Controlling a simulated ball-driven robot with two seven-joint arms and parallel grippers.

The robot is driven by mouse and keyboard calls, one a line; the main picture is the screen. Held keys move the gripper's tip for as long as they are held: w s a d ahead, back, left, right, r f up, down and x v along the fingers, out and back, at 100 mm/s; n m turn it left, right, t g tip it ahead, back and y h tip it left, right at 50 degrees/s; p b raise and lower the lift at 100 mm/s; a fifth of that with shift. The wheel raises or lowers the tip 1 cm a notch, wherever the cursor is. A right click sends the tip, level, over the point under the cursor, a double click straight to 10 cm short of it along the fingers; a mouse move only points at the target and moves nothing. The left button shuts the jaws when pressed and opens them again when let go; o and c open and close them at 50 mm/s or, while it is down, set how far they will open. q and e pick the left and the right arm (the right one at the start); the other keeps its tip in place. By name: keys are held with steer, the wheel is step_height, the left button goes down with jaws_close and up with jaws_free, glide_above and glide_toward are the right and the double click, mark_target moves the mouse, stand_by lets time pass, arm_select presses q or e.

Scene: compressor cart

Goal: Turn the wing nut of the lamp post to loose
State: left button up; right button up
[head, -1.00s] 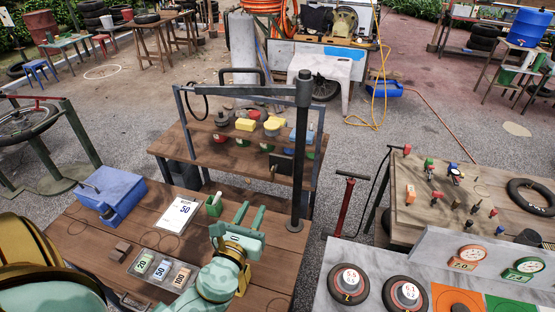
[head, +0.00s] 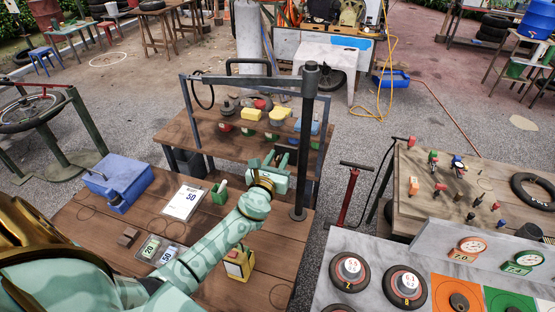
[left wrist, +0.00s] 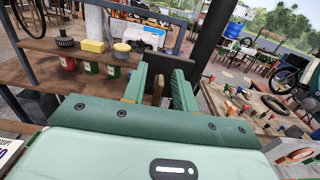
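The lamp post (head: 304,160) is a dark upright pole on a round foot at the right edge of the brown workbench, with a long grey arm reaching left from its top. It also shows as a dark post in the left wrist view (left wrist: 208,45). My left gripper (head: 281,158) is just left of the pole at mid-height. Its two green fingers (left wrist: 161,88) are apart. A small tan-brown piece shows between them; I cannot tell whether it is the wing nut or something behind. I cannot make out the wing nut elsewhere. My right gripper is not in view.
A shelf with cans and sponges (head: 170,133) stands behind. A red pump (head: 347,195) stands right of the pole.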

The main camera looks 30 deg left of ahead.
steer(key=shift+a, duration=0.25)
arm_select(q)
jaws_close()
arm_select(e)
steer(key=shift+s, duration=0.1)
